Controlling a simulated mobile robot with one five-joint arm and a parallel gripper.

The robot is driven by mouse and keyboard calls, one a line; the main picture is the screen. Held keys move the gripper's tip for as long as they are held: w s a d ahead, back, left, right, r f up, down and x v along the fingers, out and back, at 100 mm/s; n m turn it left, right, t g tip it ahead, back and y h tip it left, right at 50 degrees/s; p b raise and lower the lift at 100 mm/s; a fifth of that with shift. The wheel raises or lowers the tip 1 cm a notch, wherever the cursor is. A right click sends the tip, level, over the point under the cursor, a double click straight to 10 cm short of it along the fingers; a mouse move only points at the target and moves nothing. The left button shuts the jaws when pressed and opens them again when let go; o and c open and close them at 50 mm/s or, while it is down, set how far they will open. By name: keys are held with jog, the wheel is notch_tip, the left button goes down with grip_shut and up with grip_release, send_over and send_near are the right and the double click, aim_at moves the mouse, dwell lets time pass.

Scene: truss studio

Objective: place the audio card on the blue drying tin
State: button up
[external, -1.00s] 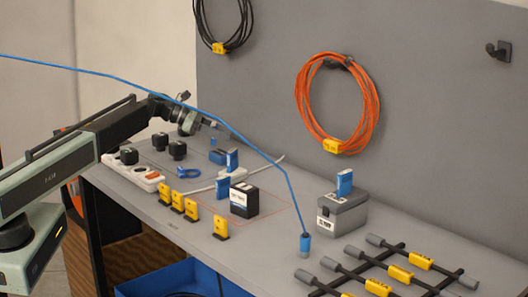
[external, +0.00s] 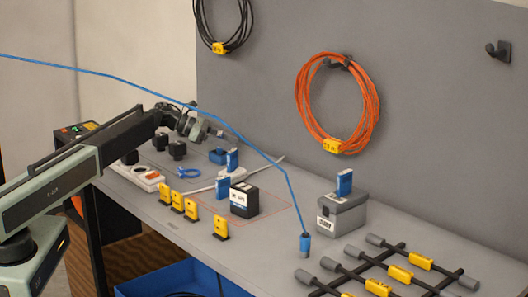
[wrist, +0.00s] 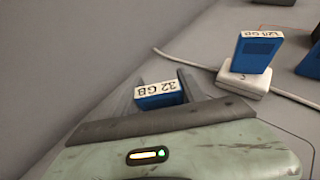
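In the wrist view a blue card with a white "32 GB" label (wrist: 157,88) lies between my two fingers (wrist: 163,80), close to both. I cannot tell whether they press on it or whether it rests on something. Its lower part is hidden by my gripper body. A second blue card, labelled about "128 GB" (wrist: 258,50), stands in a white block (wrist: 243,80) to the right. I cannot tell which is the audio card.
Another blue card (external: 222,188) stands by a black-and-white box (external: 244,200). One more (external: 344,182) stands on a grey case (external: 342,214). Yellow tags (external: 190,209) line the front edge. A blue cable (external: 265,155) hangs across the view. The grey wall is close behind.

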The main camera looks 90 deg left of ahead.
jog(key=shift+o, duration=1.2)
jog(key=shift+r+p, duration=0.3)
jog(key=shift+r, duration=0.05)
jog(key=p+v, duration=0.4)
jog(key=v, duration=0.8)
jog(key=shift+f, duration=0.2)
